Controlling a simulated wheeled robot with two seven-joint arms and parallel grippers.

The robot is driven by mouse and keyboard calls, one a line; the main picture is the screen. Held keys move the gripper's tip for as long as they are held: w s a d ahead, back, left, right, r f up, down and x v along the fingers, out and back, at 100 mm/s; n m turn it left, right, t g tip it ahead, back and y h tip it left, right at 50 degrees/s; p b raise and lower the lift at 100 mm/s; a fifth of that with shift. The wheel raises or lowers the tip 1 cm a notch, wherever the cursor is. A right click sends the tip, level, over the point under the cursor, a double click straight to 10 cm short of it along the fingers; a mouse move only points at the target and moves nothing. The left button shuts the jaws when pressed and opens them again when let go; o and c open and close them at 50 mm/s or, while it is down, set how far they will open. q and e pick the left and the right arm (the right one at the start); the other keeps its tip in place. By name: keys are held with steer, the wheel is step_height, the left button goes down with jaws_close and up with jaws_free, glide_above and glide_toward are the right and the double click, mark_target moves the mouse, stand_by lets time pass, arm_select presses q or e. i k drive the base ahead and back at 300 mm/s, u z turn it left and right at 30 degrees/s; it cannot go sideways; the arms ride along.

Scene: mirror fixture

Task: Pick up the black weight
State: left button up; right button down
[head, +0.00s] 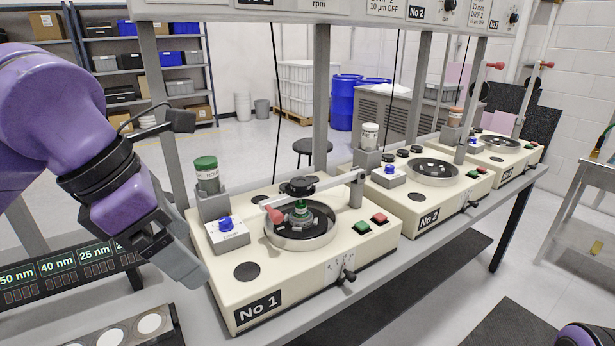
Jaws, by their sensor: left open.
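A black, knob-like weight (298,186) sits at the pale lever arm (328,184) over the round dish (312,240) of the machine marked No 1 (320,278). A green-and-grey piece (300,210) stands in the dish below it. Smaller black round pieces (402,153) stand farther back, by machine No 2 (450,197). My left gripper (188,268) is open, pointing down beside the left front edge of machine No 1, apart from the weight and to its left. Its fingertips are seen from the side. My right gripper is out of the picture.
A green-capped jar (206,172) and a blue-knobbed box (226,232) stand between my left gripper and the dish. A tray with white discs (120,333) is at the lower left. Grey posts (321,100) rise behind the machines.

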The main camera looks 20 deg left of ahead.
mark_target(302, 184)
steer(key=i, duration=1.25)
